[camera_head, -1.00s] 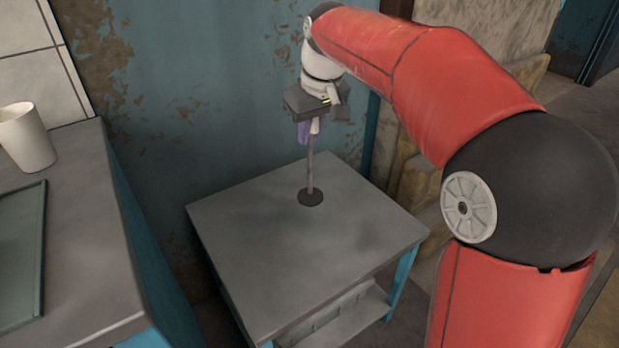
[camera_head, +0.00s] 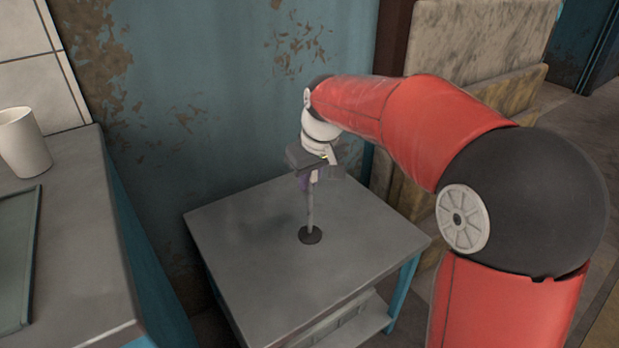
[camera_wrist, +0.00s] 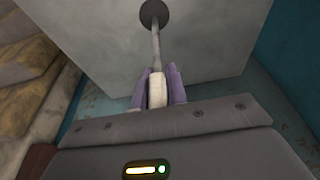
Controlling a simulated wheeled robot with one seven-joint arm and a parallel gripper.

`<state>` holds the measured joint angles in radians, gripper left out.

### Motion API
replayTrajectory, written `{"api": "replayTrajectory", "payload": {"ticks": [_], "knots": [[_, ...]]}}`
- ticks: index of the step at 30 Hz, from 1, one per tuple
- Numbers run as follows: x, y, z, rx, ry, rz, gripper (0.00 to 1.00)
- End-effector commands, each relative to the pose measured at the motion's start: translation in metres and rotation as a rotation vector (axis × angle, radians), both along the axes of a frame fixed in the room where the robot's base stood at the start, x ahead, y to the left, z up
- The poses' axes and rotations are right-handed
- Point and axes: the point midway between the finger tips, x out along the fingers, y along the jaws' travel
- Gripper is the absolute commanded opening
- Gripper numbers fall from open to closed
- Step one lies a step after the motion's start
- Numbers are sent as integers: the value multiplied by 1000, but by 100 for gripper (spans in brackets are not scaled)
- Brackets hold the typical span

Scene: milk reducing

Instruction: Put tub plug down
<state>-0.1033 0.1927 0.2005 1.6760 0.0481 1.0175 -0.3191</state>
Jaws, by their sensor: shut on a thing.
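The tub plug (camera_head: 311,235) is a dark round disc on a thin upright grey rod. In the head view its disc is over the middle of the small grey table (camera_head: 240,225); I cannot tell whether it touches the top. My gripper (camera_head: 309,182) is above the table, pointing down, shut on the upper end of the plug's rod. In the wrist view the purple fingers (camera_wrist: 158,90) close on a pale handle, and the rod runs from it to the dark disc (camera_wrist: 154,13) in front of the tabletop.
A grey counter (camera_head: 85,230) at the left bears a white cup (camera_head: 24,143) and a dark green tray (camera_head: 18,262). A worn blue wall (camera_head: 220,90) stands behind the table. Stone slabs (camera_head: 480,50) lean at the back right. The tabletop around the plug is clear.

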Motion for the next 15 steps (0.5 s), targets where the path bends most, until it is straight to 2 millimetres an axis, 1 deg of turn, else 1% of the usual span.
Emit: {"api": "replayTrajectory", "payload": {"ticks": [2,3,7,15], "knots": [[0,0,-3,0,0,0,0],[0,0,-3,0,0,0,18],[0,0,-2,0,0,0,35],[0,0,-2,0,0,0,36]]}}
